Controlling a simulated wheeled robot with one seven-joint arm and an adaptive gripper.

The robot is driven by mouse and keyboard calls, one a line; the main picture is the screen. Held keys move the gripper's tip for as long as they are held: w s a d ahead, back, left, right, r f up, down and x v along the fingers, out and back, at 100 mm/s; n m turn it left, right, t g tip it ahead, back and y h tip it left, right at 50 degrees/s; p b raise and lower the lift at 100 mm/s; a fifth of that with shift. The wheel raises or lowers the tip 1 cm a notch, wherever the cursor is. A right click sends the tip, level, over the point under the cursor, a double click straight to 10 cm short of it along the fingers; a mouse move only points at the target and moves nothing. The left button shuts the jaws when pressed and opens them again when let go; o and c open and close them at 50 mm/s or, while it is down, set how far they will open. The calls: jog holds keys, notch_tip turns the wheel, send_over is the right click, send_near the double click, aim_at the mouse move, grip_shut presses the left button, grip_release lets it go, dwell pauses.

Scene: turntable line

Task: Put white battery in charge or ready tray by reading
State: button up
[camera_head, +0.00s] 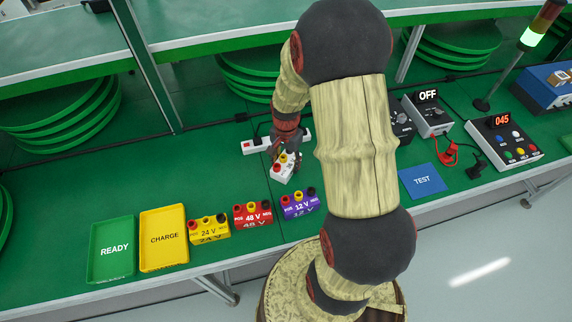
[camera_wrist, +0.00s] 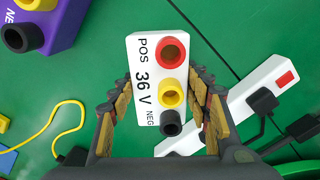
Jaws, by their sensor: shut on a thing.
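The white battery (camera_wrist: 150,70) is marked 36 V, with a red, a yellow and a black socket on top. My gripper (camera_wrist: 165,105) is shut on its sides. In the head view the white battery (camera_head: 283,168) shows at my gripper (camera_head: 286,150), just behind the purple battery. I cannot tell whether it touches the table. The green READY tray (camera_head: 112,270) and the yellow CHARGE tray (camera_head: 163,258) lie empty at the front left. The meter (camera_head: 428,116) reads OFF. A blue TEST mat (camera_head: 422,181) lies bare to the right of my arm.
Yellow 24 V (camera_head: 209,230), red 48 V (camera_head: 253,215) and purple 12 V (camera_head: 299,204) batteries stand in a row. A white power strip (camera_head: 256,145) lies behind. A panel (camera_head: 503,141) reading 045 stands at the right, with cables near it.

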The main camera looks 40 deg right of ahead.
jog(key=c, duration=0.6)
jog(key=shift+r, duration=0.1)
grip_shut()
